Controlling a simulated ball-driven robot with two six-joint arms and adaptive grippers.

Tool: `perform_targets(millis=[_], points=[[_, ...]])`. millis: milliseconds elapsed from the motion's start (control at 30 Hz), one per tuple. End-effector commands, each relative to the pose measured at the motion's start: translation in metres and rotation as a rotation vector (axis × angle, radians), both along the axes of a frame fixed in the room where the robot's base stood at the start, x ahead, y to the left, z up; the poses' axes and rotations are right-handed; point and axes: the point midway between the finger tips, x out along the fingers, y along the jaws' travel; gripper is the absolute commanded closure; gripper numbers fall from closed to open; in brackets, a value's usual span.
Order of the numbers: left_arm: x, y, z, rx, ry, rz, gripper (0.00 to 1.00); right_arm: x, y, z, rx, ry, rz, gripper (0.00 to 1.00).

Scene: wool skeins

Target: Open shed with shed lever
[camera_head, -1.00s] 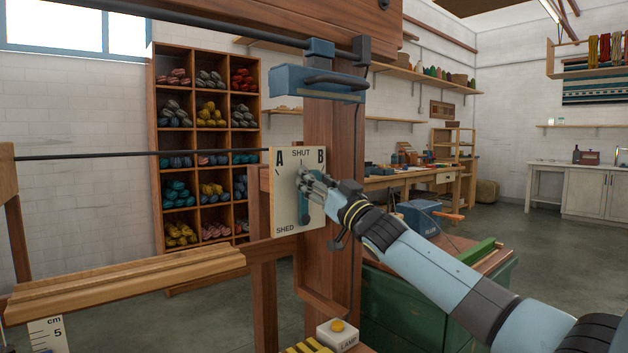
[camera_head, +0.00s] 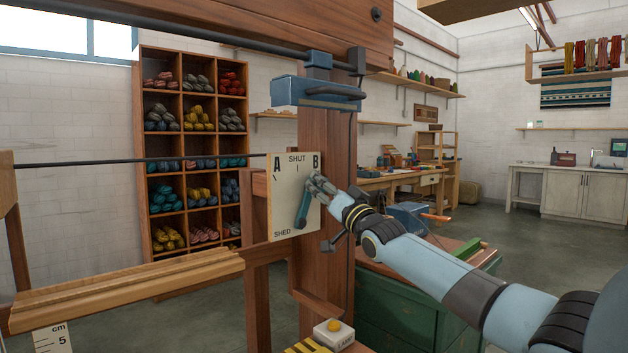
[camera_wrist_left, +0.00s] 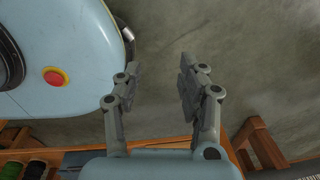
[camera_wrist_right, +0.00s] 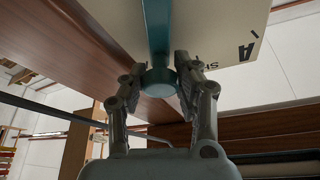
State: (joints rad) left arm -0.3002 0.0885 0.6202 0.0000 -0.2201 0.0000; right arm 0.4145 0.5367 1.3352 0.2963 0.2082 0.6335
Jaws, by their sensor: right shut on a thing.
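The shed lever (camera_head: 303,207) is teal and sits on a cream plate (camera_head: 283,222) marked A, SHUT, B and SHED, fixed to the wooden loom post. The lever leans up and right, its upper end towards the B. My right gripper (camera_head: 318,184) is shut on that upper end, partly hiding it. In the right wrist view, the lever's round knob (camera_wrist_right: 158,82) sits between the fingertips (camera_wrist_right: 157,88). My left gripper (camera_wrist_left: 156,82) shows only in the left wrist view, its fingers apart and empty above the floor.
A blue block (camera_head: 318,95) is mounted on the post above the plate. A lamp button box (camera_head: 333,334) stands below. A wooden beam (camera_head: 130,285) runs left. Green cabinet (camera_head: 400,312) stands right of the post, behind my right arm. Skein shelves (camera_head: 193,150) stand behind.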

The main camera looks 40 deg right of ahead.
Motion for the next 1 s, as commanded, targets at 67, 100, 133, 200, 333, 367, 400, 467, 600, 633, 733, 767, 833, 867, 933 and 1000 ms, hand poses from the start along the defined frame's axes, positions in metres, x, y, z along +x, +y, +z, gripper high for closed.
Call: perform_targets(millis=[67, 100, 133, 200, 333, 367, 400, 467, 600, 633, 733, 767, 833, 867, 933, 1000], points=[[0.002, -0.004, 0.008, -0.004, -0.004, 0.001, 0.60, 0.000, -0.004, 0.002, 0.040, 0.005, -0.001, 1.00], [0.003, -0.006, 0.010, -0.007, -0.005, 0.002, 0.60, 0.000, -0.006, 0.001, 0.058, 0.006, -0.001, 1.00], [0.003, -0.008, 0.011, -0.008, -0.006, 0.003, 0.60, 0.001, -0.007, 0.000, 0.070, 0.007, -0.001, 1.00], [0.004, -0.011, 0.014, -0.012, -0.007, 0.005, 0.60, 0.001, -0.009, -0.002, 0.094, 0.009, -0.001, 1.00], [0.004, -0.013, 0.016, -0.015, -0.008, 0.006, 0.60, 0.001, -0.011, -0.004, 0.125, 0.010, -0.001, 1.00], [0.004, -0.013, 0.017, -0.015, -0.008, 0.006, 0.60, 0.001, -0.011, -0.004, 0.129, 0.010, -0.001, 1.00], [0.005, -0.013, 0.017, -0.015, -0.008, 0.006, 0.60, 0.001, -0.012, -0.005, 0.134, 0.011, 0.000, 1.00], [0.005, -0.012, 0.017, -0.014, -0.008, 0.005, 0.60, 0.001, -0.012, -0.006, 0.138, 0.011, -0.001, 1.00], [0.005, -0.010, 0.017, -0.011, -0.008, 0.004, 0.60, 0.001, -0.012, -0.006, 0.140, 0.012, -0.001, 1.00], [0.005, -0.009, 0.017, -0.010, -0.008, 0.004, 0.60, 0.001, -0.012, -0.006, 0.140, 0.012, -0.001, 1.00], [0.005, -0.008, 0.017, -0.009, -0.008, 0.003, 0.60, 0.001, -0.012, -0.006, 0.139, 0.011, 0.000, 1.00], [0.005, -0.008, 0.017, -0.008, -0.008, 0.003, 0.60, 0.001, -0.012, -0.006, 0.139, 0.011, 0.000, 1.00], [0.005, -0.007, 0.017, -0.008, -0.008, 0.003, 0.60, 0.001, -0.012, -0.006, 0.139, 0.012, 0.000, 0.66], [0.005, -0.007, 0.017, -0.008, -0.008, 0.003, 0.60, 0.001, -0.012, -0.006, 0.139, 0.012, 0.000, 0.62], [0.005, -0.007, 0.017, -0.008, -0.008, 0.003, 0.60, 0.001, -0.012, -0.006, 0.138, 0.012, 0.000, 0.53], [0.005, -0.007, 0.017, -0.008, -0.008, 0.003, 0.60, 0.001, -0.012, -0.006, 0.138, 0.012, 0.000, 0.44]])
